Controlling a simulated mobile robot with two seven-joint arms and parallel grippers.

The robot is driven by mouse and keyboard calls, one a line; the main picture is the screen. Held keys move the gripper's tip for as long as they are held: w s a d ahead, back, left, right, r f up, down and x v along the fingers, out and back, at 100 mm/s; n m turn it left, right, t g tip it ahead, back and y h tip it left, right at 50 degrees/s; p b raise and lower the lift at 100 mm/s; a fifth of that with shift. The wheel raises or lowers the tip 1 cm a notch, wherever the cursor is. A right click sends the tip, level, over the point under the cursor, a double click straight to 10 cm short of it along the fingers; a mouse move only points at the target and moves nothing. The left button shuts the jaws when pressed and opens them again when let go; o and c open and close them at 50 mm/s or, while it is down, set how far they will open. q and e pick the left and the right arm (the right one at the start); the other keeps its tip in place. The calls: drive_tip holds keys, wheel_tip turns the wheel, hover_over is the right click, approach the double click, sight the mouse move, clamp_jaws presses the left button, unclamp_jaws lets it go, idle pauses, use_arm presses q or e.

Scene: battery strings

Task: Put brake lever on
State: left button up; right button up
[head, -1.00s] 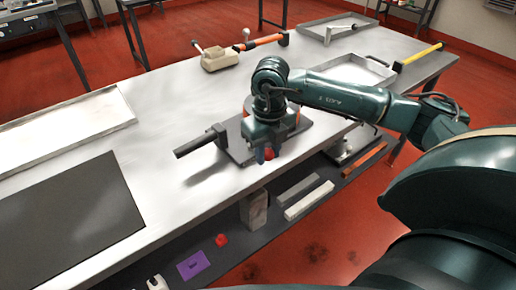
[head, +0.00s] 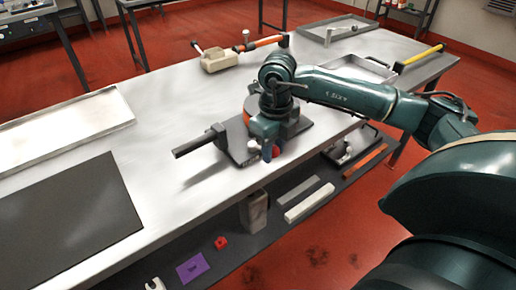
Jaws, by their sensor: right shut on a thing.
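A dark grey device (head: 232,150) sits near the front edge of the workbench, with a flat base and a dark bar (head: 195,146) reaching out to the left. An orange-red round part shows partly behind my right arm. My right gripper (head: 267,153) points down at the device's front side. A small pale knob (head: 253,146) shows just left of the fingers. My left gripper is not in view.
A dark mat (head: 65,215) and a shallow metal tray (head: 65,125) lie on the left of the bench (head: 165,165). A beige box (head: 217,62), an orange-handled tool (head: 266,42) and a yellow-handled tool (head: 420,56) lie farther back. A lower shelf holds several loose items.

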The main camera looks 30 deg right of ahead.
drive_tip(key=shift+w+d+n+b, duration=0.25)
drive_tip(key=shift+d+n+b, duration=0.4)
drive_tip(key=shift+n, duration=0.55)
drive_tip(key=shift+w+d, duration=0.1)
drive_tip(key=shift+d, duration=0.05)
drive_tip(key=shift+d+n, duration=0.15)
drive_tip(key=shift+n, duration=0.25)
drive_tip(key=shift+w+d+n+b, duration=0.35)
drive_tip(key=shift+d+n, duration=0.1)
drive_tip(key=shift+n, duration=0.45)
drive_tip(key=shift+w+d+n, duration=0.15)
drive_tip(key=shift+d+n, duration=0.05)
drive_tip(key=shift+n, duration=0.2)
drive_tip(key=o, duration=0.9)
